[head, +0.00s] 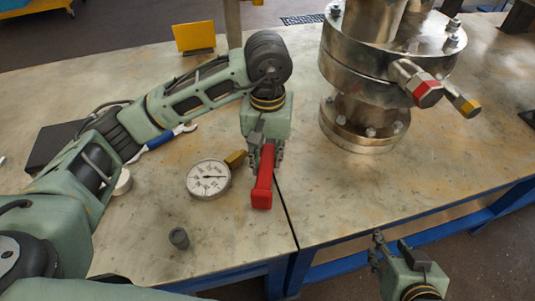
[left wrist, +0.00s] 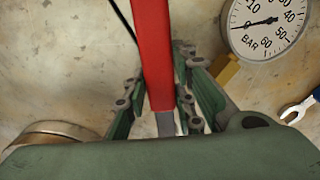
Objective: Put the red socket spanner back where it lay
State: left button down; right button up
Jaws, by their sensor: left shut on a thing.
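The red socket spanner (head: 262,187) is held in my left gripper (head: 264,152), above the table near the seam between two table tops. Its red handle points toward the front edge in the head view. In the left wrist view the red handle (left wrist: 154,45) runs up from between the fingers of my left gripper (left wrist: 163,105), with a grey metal part at its lower end. The fingers are shut on it. Whether the spanner touches the table is hard to tell. My right gripper (head: 392,246) is low at the right, beyond the front edge, its fingers apart and empty.
A pressure gauge (head: 208,179) with a brass fitting lies just left of the spanner. A large flanged vessel (head: 365,90) stands at the right. A blue-handled spanner (head: 160,139) lies behind my left arm.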

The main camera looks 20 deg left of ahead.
pick_arm(q)
jog(key=shift+f, duration=0.1)
dwell(0.8)
jog(key=shift+f+b, duration=0.25)
jog(key=shift+b, duration=0.15)
dwell(0.9)
jog(key=c, duration=1.4)
grip_release()
